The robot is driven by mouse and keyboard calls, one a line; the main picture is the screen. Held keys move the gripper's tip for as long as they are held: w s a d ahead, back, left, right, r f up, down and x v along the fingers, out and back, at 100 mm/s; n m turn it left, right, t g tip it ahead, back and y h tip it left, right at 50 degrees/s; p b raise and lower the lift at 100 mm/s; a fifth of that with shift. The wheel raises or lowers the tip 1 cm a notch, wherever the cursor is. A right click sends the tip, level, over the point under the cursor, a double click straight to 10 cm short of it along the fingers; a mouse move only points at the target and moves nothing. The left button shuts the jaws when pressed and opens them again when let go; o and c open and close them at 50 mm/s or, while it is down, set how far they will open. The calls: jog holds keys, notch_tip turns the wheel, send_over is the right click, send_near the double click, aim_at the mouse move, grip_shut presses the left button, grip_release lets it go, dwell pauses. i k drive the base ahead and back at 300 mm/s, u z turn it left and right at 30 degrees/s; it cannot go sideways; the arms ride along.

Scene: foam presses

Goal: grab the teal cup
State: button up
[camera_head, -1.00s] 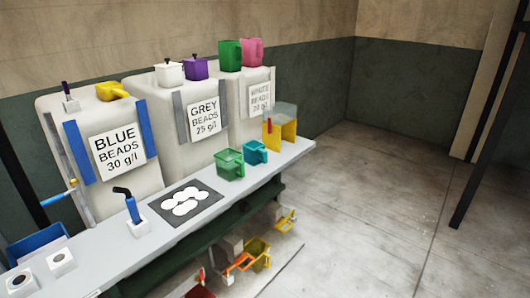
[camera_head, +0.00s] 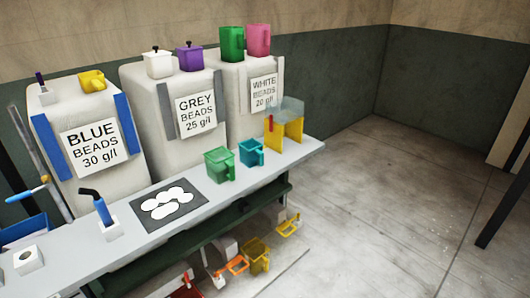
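The teal cup (camera_head: 251,153) stands upright on the grey bench (camera_head: 232,190), its handle toward the right. A green cup (camera_head: 219,164) stands just left of it, and a yellow stand with a clear top (camera_head: 286,122) is to its right. My gripper is not in view, so I cannot see where it is relative to the cup.
A dark mat with white discs (camera_head: 168,201) and a blue tool in a white block (camera_head: 103,215) lie along the bench. Bead bins (camera_head: 190,100) stand behind. Yellow and orange items (camera_head: 254,257) are below the bench. Open floor (camera_head: 380,200) is to the right.

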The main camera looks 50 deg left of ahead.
aim_at(251, 155)
jog(key=i, duration=2.15)
jog(key=u, duration=2.95)
